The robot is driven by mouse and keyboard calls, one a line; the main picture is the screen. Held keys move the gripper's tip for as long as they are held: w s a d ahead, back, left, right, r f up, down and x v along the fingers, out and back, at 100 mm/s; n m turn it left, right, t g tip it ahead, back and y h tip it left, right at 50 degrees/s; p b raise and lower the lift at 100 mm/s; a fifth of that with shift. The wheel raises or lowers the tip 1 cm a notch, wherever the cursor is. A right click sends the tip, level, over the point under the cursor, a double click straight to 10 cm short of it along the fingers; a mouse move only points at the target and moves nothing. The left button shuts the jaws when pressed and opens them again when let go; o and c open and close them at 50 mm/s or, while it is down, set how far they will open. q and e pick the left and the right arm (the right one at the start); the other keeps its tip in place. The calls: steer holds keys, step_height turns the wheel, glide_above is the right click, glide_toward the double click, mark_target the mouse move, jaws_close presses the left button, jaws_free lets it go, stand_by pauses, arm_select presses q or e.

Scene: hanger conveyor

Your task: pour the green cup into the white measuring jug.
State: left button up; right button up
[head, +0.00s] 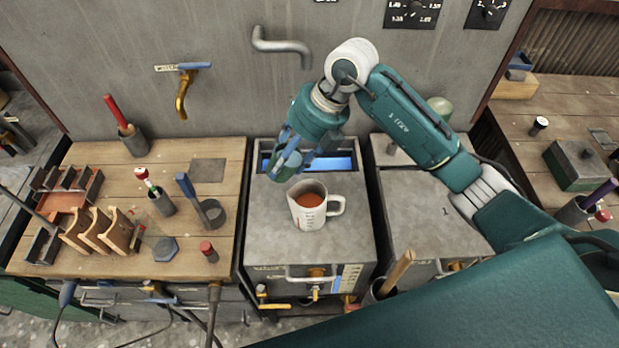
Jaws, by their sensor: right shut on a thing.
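The white measuring jug (306,222) stands upright on the grey metal block in the middle, its handle to the right. It has red markings on its side and reddish-brown liquid inside. My right gripper (291,151) is shut on the green cup (282,166), just behind and above the jug's left rim. The cup looks tilted; its inside is hidden, and I see no stream falling from it. My left gripper is not in view.
A blue-lit slot (340,163) lies behind the jug. A wooden bench (110,160) with tools and holders is at the left. A bent pipe (283,46) and a brass tap (182,95) stick out from the wall. A wooden-handled tool (398,270) stands at the front right.

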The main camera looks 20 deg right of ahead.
steer(key=shift+d+y+b, duration=0.1)
steer(key=shift+y+b, duration=0.3)
steer(key=shift+b, duration=0.25)
steer(key=shift+r, duration=0.1)
steer(key=shift+y+b, duration=0.3)
steer(key=shift+b, duration=0.15)
steer(key=shift+t+y+b, duration=0.4)
steer(key=shift+b, duration=0.35)
stand_by(0.6)
steer(key=shift+s+f+y+b, duration=0.15)
steer(key=shift+y+b, duration=0.25)
steer(key=shift+b, duration=0.6)
